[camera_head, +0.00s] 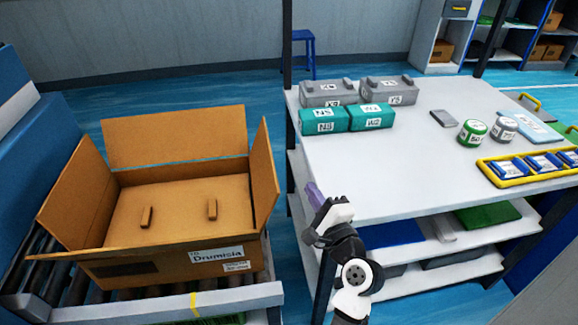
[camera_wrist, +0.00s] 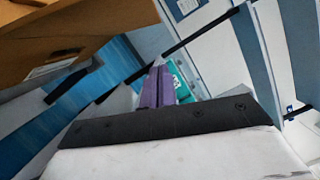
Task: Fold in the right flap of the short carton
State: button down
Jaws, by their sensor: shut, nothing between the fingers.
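The short carton (camera_head: 175,268) is a brown box labelled "Drumisia" at the left. Its right flap (camera_head: 264,175) stands up, nearly upright. The back flap (camera_head: 175,138) and left flap (camera_head: 72,195) also stand up. The front edge shows a thin strip; I cannot tell how its flap lies. My gripper (camera_head: 313,194) has purple fingers, shut and empty, to the right of the right flap and apart from it, near the table's left edge. In the wrist view the shut fingers (camera_wrist: 156,87) point away, and part of the carton (camera_wrist: 65,30) shows at upper left.
The carton sits on a roller conveyor (camera_head: 40,280). Two tan blocks lie inside it. A white table (camera_head: 400,150) to the right holds grey and teal boxes (camera_head: 323,120), round tins and a yellow tray (camera_head: 490,172). A narrow gap of blue floor separates the conveyor from the table.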

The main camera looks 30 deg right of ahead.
aim_at(261, 171)
jog(key=w+a+r+p, duration=0.2)
jog(key=w+a+p, duration=0.1)
jog(key=w, duration=0.7)
jog(key=shift+w+p, duration=0.25)
jog(key=shift+p, duration=0.2)
jog(key=shift+r, duration=0.2)
